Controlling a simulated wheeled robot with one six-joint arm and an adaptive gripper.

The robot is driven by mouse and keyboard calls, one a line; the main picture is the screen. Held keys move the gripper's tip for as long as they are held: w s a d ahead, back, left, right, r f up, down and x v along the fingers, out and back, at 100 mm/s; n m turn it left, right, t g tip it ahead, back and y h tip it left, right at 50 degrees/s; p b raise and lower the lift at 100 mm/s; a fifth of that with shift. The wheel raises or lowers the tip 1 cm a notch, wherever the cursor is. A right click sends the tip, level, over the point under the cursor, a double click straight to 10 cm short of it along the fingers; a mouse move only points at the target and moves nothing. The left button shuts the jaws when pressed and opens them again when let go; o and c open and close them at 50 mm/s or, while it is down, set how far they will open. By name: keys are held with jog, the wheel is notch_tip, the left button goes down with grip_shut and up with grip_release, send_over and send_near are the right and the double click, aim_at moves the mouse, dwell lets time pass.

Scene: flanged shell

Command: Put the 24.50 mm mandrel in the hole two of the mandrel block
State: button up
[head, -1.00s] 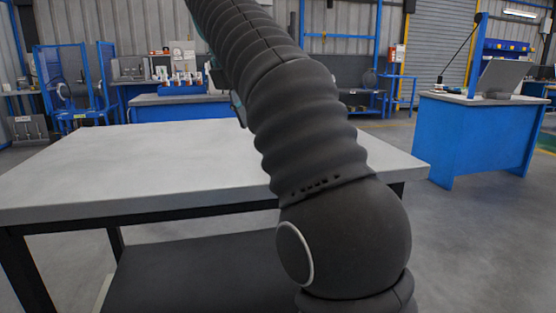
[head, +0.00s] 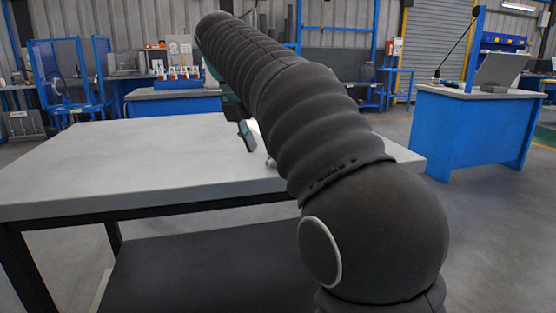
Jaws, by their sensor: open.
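My gripper (head: 247,136) shows only in part, as a dark finger with a teal patch beside my arm, above the grey tabletop (head: 130,165). It is open; the rest of it is hidden behind my arm. A small light metallic thing (head: 270,162) shows at the left edge of my arm, over the table; it is too small and too covered to tell what it is. I cannot make out the 24.50 mm mandrel or the mandrel block. My arm covers the right middle part of the table.
The left part of the tabletop is bare. A dark lower shelf (head: 200,270) lies under it. A blue workbench (head: 465,130) stands apart at the right, with floor between. Another bench (head: 175,103) with a blue rack of small items stands behind.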

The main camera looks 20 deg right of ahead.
aim_at(267, 161)
jog(key=shift+x, duration=2.65)
jog(key=shift+w, duration=0.1)
jog(key=shift+r, duration=0.1)
grip_shut()
